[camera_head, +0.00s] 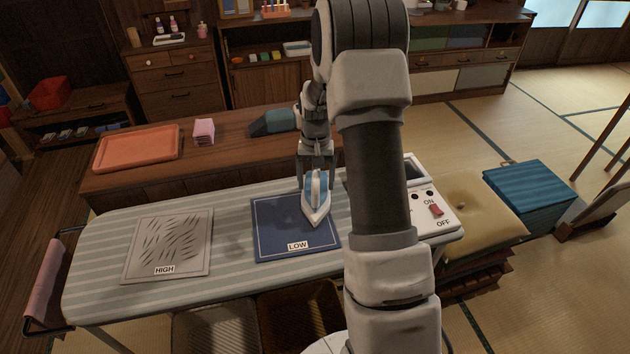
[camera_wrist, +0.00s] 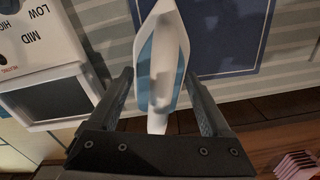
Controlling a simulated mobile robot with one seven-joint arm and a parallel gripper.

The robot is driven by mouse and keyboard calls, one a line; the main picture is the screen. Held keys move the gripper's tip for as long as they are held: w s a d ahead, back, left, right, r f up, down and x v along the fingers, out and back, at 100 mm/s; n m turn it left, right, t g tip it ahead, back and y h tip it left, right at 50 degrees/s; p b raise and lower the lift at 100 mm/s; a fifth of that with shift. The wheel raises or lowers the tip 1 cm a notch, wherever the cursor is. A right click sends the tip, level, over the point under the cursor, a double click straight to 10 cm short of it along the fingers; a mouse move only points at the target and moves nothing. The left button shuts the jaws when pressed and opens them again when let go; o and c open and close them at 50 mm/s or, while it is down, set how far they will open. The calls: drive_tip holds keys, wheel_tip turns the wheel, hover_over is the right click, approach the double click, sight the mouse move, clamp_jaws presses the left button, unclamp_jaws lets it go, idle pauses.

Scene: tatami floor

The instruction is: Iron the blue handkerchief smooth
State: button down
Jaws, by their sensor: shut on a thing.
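The blue handkerchief (camera_head: 275,238) lies flat on the striped ironing board with a white LOW label at its front edge; no creases show clearly on it. Part of it also shows in the wrist view (camera_wrist: 225,55). My gripper (camera_head: 315,172) is shut on the white and blue iron (camera_head: 316,203), whose body sits between the two fingers in the wrist view (camera_wrist: 158,75). The iron is over the right part of the blue handkerchief, tip toward the front; I cannot tell whether it touches the cloth.
A creased grey cloth (camera_head: 170,240) labelled HIGH lies on the left of the ironing board (camera_head: 95,258). A control box (camera_head: 437,218) with an ON/OFF switch stands at the right end. Behind are an orange tray (camera_head: 135,150) and a pink block (camera_head: 204,131) on a low wooden counter.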

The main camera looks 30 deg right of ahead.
drive_tip(key=shift+r+p, duration=1.85)
drive_tip(key=shift+r, duration=1.25)
drive_tip(key=shift+r+p, duration=1.05)
drive_tip(key=shift+r, duration=0.5)
